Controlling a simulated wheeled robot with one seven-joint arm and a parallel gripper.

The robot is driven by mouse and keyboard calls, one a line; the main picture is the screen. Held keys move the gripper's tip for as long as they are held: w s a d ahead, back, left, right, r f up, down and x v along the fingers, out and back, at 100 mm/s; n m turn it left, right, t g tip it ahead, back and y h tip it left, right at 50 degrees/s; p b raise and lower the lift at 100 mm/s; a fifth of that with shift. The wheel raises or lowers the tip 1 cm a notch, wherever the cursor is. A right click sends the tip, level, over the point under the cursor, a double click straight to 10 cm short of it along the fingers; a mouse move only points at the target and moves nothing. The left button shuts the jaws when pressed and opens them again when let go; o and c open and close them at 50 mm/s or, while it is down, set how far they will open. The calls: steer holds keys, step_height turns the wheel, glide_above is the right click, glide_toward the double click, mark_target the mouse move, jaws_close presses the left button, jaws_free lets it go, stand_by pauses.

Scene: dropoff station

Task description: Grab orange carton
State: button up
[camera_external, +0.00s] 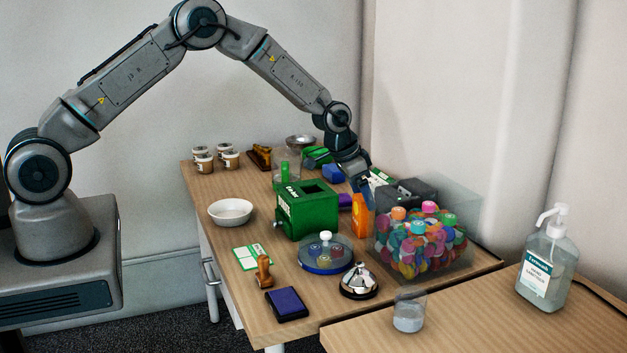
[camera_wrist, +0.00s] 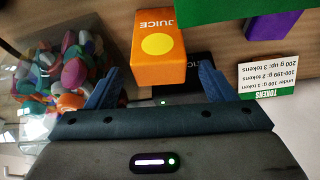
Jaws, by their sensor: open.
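The orange carton (camera_external: 361,215) stands on the wooden table, between the green box and the clear bin of colourful tokens. In the wrist view the orange carton (camera_wrist: 158,48) shows a "JUICE" label and a yellow disc, and it lies just ahead of the fingers, roughly between them. My gripper (camera_external: 362,186) is at the carton's top in the external view, with its fingers partly hidden by the arm. In the wrist view my gripper (camera_wrist: 160,88) is open, one finger on each side of the carton's near end. I cannot tell whether a finger touches it.
The clear token bin (camera_external: 455,215) stands close on the carton's right, and the green box (camera_external: 306,222) on its left. A purple item (camera_wrist: 270,30) and a token price card (camera_wrist: 267,78) are nearby. A white bowl (camera_external: 230,211) and a bell (camera_external: 359,282) stand further off.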

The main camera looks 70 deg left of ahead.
steer(key=shift+x, duration=0.95)
steer(key=c, duration=1)
steer(key=shift+c, duration=0.2)
